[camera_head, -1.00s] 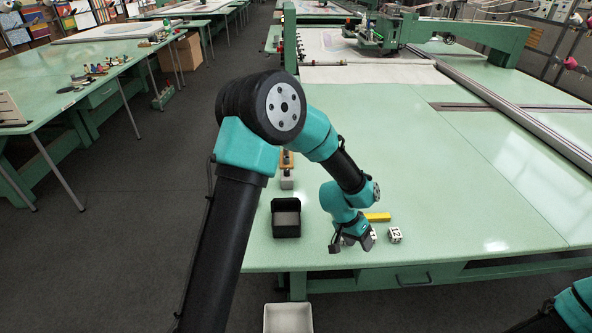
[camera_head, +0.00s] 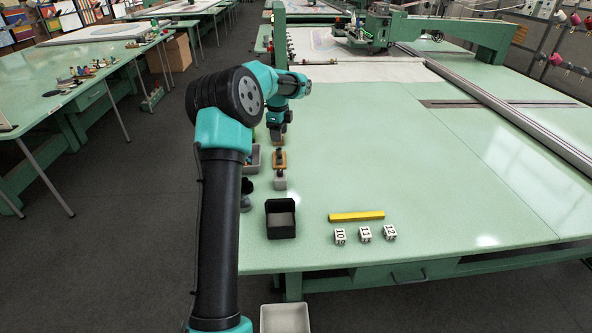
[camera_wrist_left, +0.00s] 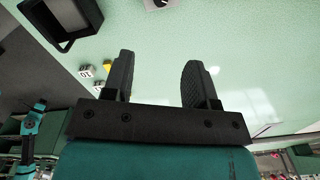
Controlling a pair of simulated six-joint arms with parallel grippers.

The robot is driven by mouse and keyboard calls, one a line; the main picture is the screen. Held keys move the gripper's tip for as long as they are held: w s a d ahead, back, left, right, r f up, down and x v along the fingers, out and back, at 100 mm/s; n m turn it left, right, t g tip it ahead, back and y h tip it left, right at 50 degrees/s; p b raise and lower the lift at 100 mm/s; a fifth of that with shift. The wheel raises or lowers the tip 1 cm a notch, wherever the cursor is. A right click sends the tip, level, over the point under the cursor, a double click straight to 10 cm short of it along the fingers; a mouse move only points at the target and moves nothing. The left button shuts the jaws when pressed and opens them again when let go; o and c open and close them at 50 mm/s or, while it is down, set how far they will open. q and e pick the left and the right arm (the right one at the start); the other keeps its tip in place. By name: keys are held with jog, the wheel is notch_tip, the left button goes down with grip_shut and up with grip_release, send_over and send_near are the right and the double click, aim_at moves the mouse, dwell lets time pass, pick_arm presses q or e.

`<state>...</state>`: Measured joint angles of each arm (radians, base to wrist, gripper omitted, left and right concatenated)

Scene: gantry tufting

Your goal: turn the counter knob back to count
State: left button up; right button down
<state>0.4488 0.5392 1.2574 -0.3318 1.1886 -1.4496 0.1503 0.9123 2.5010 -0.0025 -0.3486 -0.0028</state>
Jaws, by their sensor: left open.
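I cannot make out the counter knob for certain. A small orange-and-grey fixture (camera_head: 280,182) stands near the table's left edge, just in front of my left gripper in the head view. A pale block with a dark mark (camera_wrist_left: 157,4) is cut off at the top of the left wrist view; I cannot tell what it is. My left gripper (camera_head: 276,139) is above the left edge of the green table, past the black bin. In the wrist view its two black fingers (camera_wrist_left: 157,78) are spread apart, with nothing between them.
A black open bin (camera_head: 281,219) stands at the table's front left; a yellow bar (camera_head: 357,216) lies behind white number blocks (camera_head: 365,235) reading 10, 11 and 12. A grey tray (camera_head: 251,158) is at the left edge. The middle table is clear.

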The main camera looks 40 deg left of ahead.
aim_at(280, 171)
pick_arm(q)
jog(key=shift+s+a+r, duration=0.15)
jog(key=shift+a, duration=0.1)
notch_tip(280, 171, down, 18)
jog(key=shift+r, duration=0.25)
dwell(0.6)
jog(key=c, duration=0.9)
